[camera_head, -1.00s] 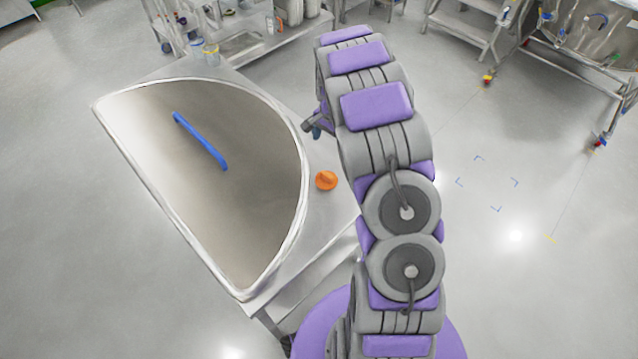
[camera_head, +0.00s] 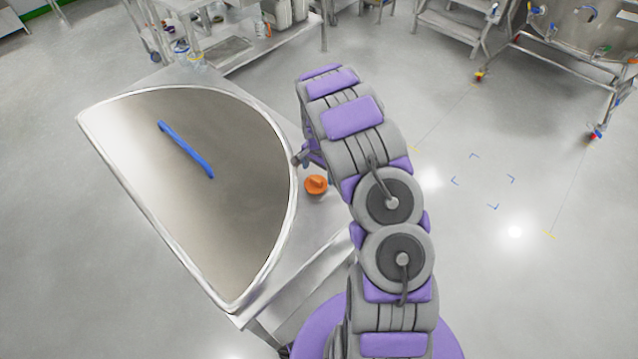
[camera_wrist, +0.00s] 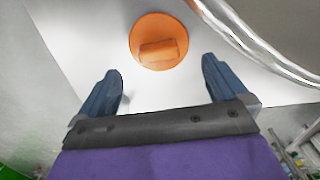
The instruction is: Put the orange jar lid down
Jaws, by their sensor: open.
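The orange jar lid (camera_head: 316,186) rests on the metal table top, right of the curved rim of a half-round basin. It is round with a raised grip bar, which shows clearly in the wrist view (camera_wrist: 159,41). My gripper (camera_wrist: 160,82) is open and empty, its two blue-grey fingers spread apart. The lid lies beyond the fingertips, roughly centred between them, and does not appear to touch them. In the head view my gripper (camera_head: 301,157) is partly hidden by my arm, just above and left of the lid.
The half-round metal basin (camera_head: 190,205) takes up most of the table (camera_head: 315,225) and has a raised rim close to the lid. A blue bar (camera_head: 186,150) lies in it. A metal cart (camera_head: 232,50) stands behind. Open floor lies to the right.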

